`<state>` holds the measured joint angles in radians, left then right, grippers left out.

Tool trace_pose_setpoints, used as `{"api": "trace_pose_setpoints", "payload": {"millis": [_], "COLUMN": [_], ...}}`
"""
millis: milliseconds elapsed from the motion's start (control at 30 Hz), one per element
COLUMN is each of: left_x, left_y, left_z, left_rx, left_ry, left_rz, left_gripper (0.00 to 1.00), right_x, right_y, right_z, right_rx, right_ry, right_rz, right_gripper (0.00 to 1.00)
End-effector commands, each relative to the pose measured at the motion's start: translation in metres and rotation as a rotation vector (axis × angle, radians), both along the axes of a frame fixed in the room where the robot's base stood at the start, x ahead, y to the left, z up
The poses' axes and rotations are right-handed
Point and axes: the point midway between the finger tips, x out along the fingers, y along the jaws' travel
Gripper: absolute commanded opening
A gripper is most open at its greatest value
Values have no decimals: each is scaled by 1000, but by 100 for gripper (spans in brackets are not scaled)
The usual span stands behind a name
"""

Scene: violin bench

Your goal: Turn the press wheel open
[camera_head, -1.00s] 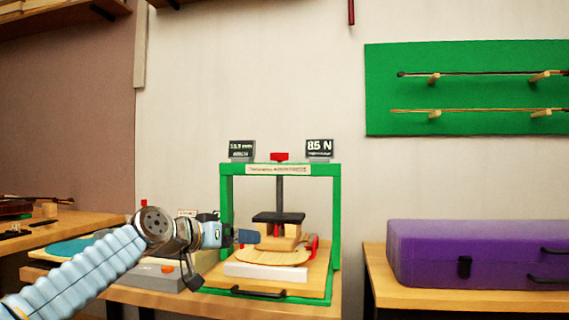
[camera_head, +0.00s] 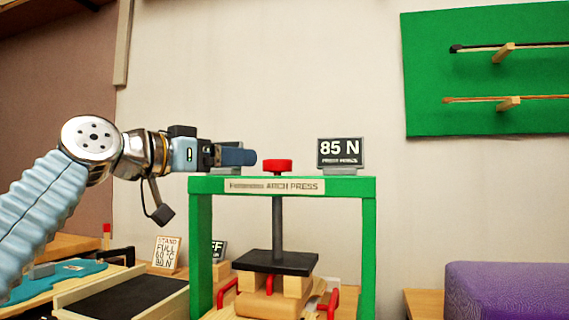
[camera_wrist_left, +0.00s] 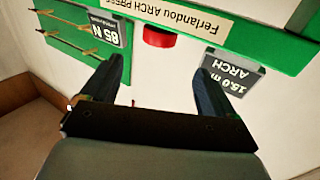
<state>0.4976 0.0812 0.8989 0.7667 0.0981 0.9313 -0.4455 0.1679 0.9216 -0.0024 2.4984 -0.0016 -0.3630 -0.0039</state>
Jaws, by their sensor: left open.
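The press wheel is a small red knob (camera_head: 277,166) on top of the green arch press frame (camera_head: 361,240). A grey screw (camera_head: 278,225) runs down from it to a black plate (camera_head: 275,262) resting on wooden blocks. My left gripper (camera_head: 245,157) is level with the red wheel and just left of it, apart from it. In the left wrist view the two fingers (camera_wrist_left: 155,80) are spread with nothing between them, and the red wheel (camera_wrist_left: 159,37) lies beyond their tips. My right gripper is in neither view.
A display reading 85 N (camera_head: 340,153) stands on the frame's top right. Another display (camera_wrist_left: 232,72), partly hidden behind my gripper in the head view, stands on the left side. A purple case (camera_head: 510,290) is at right. The wall above the press is clear.

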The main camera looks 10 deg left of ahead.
Motion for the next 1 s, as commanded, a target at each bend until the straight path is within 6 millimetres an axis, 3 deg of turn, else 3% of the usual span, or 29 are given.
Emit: {"api": "trace_pose_setpoints", "payload": {"millis": [400,600,1000], "left_x": [75,104,116], "left_y": [-44,-60,-66], "left_z": [6,3,-1], "left_rx": [-1,-2,0], "left_ry": [4,3,1], "left_rz": [-7,-4,-1], "left_gripper": [88,88,88], "right_x": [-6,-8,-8], "right_y": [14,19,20], "right_z": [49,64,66], "right_rx": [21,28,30], "right_ry": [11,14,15], "right_rz": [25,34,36], "right_gripper": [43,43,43]}}
